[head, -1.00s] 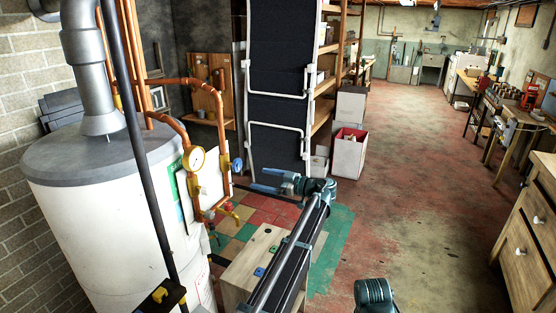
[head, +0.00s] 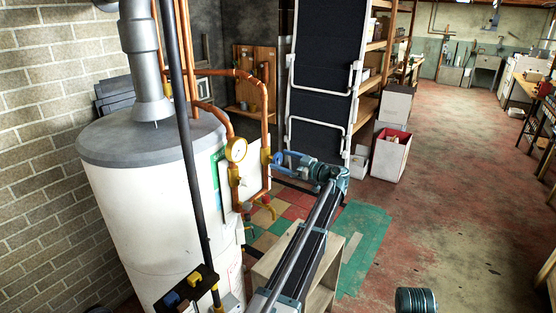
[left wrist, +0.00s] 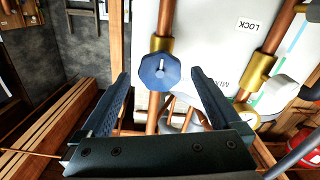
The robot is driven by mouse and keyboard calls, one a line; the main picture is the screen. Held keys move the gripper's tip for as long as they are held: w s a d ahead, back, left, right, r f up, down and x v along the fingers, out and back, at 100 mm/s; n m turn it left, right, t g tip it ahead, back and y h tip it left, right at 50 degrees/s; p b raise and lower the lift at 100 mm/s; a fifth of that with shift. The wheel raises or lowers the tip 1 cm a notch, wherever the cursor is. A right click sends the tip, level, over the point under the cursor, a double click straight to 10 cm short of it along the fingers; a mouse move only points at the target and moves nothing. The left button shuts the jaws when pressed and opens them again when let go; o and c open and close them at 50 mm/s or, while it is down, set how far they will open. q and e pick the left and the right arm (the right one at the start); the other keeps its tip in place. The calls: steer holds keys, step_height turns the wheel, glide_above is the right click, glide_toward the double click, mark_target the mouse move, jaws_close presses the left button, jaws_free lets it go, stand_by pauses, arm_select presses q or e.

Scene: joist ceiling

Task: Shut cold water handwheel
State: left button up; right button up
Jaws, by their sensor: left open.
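The blue handwheel (left wrist: 160,72) faces the left wrist camera on a brass valve in a copper pipe, with a pale mark on its face. In the head view the handwheel (head: 278,158) shows right of the gauge, close to my left gripper (head: 291,157). In the left wrist view the left gripper (left wrist: 160,77) is open. Its fingers stand apart, one on each side of the handwheel, with a gap on both sides. I cannot tell how deep the wheel lies between them. My right gripper is not in view.
A white tank (head: 150,210) stands left, with a yellow gauge (head: 236,149) and copper pipes beside it. A wooden cabinet (head: 322,275) lies below my left arm. A black shelf-like panel (head: 322,60) stands behind. The floor (head: 440,190) to the right is clear.

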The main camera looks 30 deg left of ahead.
arm_select(q)
steer(key=shift+w+a, duration=0.1)
steer(key=shift+a, duration=1.2)
steer(key=c, duration=1.4)
steer(key=shift+o, duration=0.2)
